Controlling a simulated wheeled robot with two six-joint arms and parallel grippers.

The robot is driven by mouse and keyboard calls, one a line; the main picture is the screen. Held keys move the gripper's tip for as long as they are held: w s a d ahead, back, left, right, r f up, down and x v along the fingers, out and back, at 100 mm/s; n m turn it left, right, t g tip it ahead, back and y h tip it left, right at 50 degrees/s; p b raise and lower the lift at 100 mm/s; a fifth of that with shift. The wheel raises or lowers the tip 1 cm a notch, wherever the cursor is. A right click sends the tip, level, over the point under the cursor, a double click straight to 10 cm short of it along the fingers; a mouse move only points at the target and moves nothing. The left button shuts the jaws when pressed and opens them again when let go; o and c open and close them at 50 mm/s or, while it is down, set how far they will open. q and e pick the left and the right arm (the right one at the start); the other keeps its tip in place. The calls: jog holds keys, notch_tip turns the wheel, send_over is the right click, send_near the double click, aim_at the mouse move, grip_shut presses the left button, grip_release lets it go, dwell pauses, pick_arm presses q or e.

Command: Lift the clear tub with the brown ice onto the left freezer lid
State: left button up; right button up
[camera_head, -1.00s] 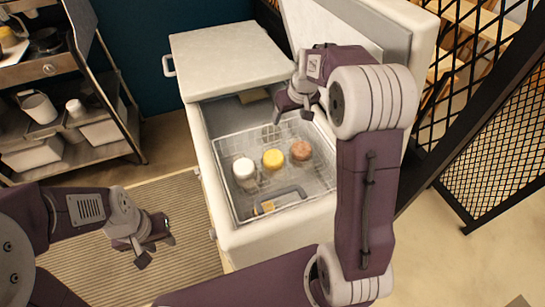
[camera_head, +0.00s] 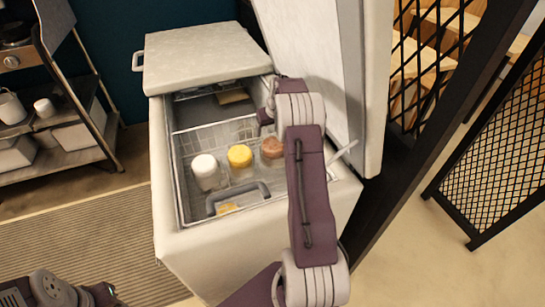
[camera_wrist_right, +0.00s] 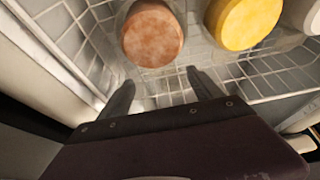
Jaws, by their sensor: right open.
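The clear tub with brown ice (camera_head: 272,148) stands in a wire basket inside the open freezer, right of a yellow one. In the right wrist view the brown tub (camera_wrist_right: 153,34) lies just ahead of my right gripper (camera_wrist_right: 162,88), whose two fingers are spread with nothing between them. In the head view my right gripper is mostly hidden by its arm. The left freezer lid (camera_head: 204,58) is closed, with a bare white top. My left gripper (camera_head: 104,294) is at the bottom left corner, cut by the frame, its fingers unclear.
A yellow tub (camera_head: 239,156) and a white tub (camera_head: 205,168) stand in the same basket (camera_head: 178,190), near its grey handle (camera_head: 238,194). The raised right lid (camera_head: 310,60) stands close to my right arm. A shelf cart (camera_head: 75,155) stands at the left.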

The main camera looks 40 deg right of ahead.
jog(key=x, duration=0.3)
jog(key=shift+w+f+b, duration=0.1)
jog(key=shift+f+b, duration=0.2)
jog(key=x, duration=0.2)
jog(key=b+x, duration=0.1)
jog(key=x, duration=0.2)
jog(key=shift+a+f, duration=0.1)
jog(key=shift+f, duration=0.05)
jog(key=shift+s, duration=0.25)
jog(key=c, duration=0.4)
grip_shut()
